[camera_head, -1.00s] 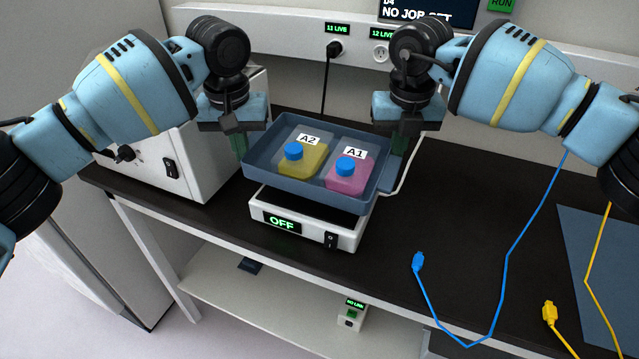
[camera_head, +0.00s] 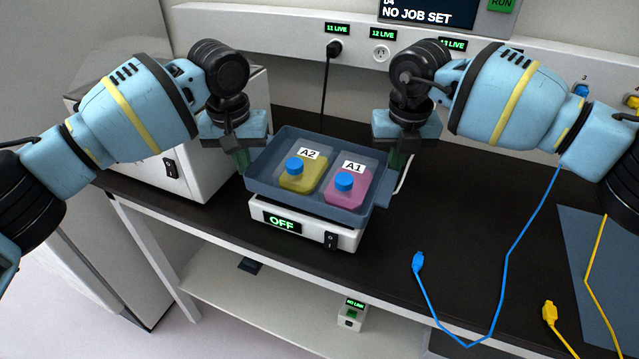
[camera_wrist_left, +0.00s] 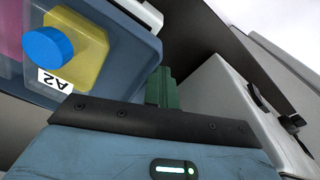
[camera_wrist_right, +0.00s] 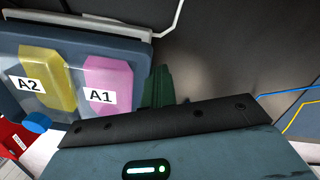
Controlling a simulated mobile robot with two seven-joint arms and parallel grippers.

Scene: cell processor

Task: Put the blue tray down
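The blue tray (camera_head: 318,197) is level over a white device with an OFF display (camera_head: 300,224). It looks set down on or just above the device; I cannot tell whether it touches. It holds a yellow bottle A2 (camera_head: 304,176) and a pink bottle A1 (camera_head: 347,188), both with blue caps. My left gripper (camera_head: 242,158) is at the tray's left side, and its green fingers (camera_wrist_left: 163,88) are close together against the tray edge. My right gripper (camera_head: 400,158) is at the right side, its fingers (camera_wrist_right: 158,88) likewise at the edge. Both seem shut on the tray; the contact is partly hidden.
A white box (camera_head: 190,160) stands left of the tray. A blue cable (camera_head: 418,262) and a yellow cable (camera_head: 550,314) lie to the right, near a blue-grey mat (camera_head: 600,250). A black plug (camera_head: 335,48) is in the back wall strip.

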